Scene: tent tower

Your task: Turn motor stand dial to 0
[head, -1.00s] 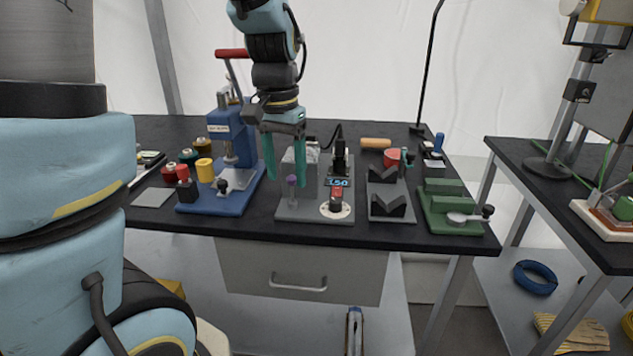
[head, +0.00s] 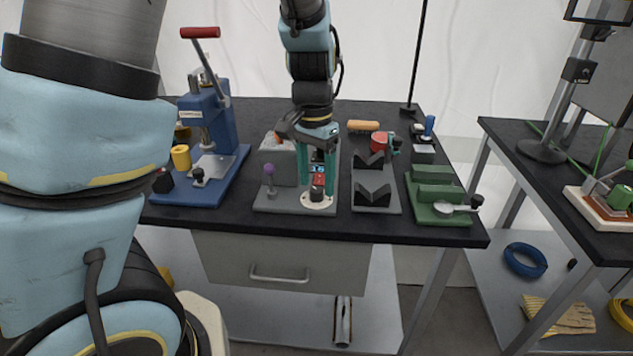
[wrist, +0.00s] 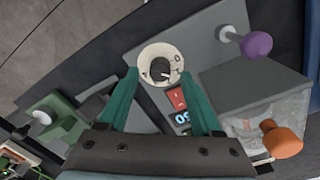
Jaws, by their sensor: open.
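The motor stand (head: 288,200) is a grey base near the table's front edge, with a grey block, a purple-topped lever (head: 269,170) and a blue-digit display. Its dial (head: 317,193) is a dark knob on a white marked disc; it also shows in the wrist view (wrist: 160,70). My gripper (head: 316,186) has two green fingers pointing down, open, one on each side of the dial. In the wrist view the fingertips (wrist: 160,80) flank the disc with gaps to the knob. The display (wrist: 182,118) shows partly cut-off blue digits beside a red switch (wrist: 177,97).
A blue press (head: 208,150) with a red handle stands left of the stand. Grey V-blocks (head: 374,196) sit close on the right, then a green fixture (head: 436,195). The black table's (head: 300,230) front edge is just before the stand.

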